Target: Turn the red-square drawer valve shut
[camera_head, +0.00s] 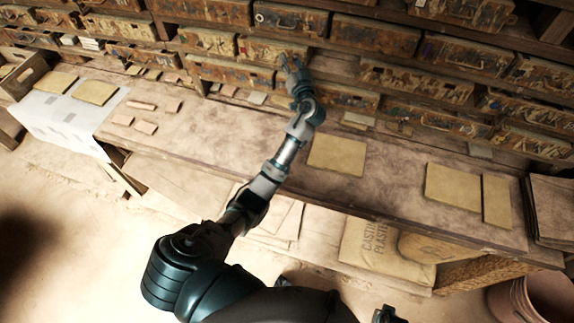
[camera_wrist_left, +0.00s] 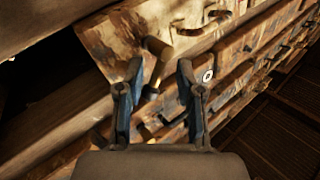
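Old wooden drawers with worn, patterned fronts line the back wall; one drawer front (camera_head: 273,50) is by my left gripper. My left gripper (camera_head: 296,68) is at the drawers, above the back of the bench. In the left wrist view its two blue-grey fingers (camera_wrist_left: 160,78) are apart. A brown lever-like handle (camera_wrist_left: 157,48) sticks out from a drawer front (camera_wrist_left: 135,30) and shows between and beyond the fingers; contact cannot be told. Another curved handle (camera_wrist_left: 205,24) is further right. I cannot make out a red square mark. My right gripper is not seen.
A white ring (camera_head: 259,18) marks an upper drawer. A plaster sack (camera_head: 375,248) lies under the bench; a bucket (camera_head: 535,297) stands at lower right.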

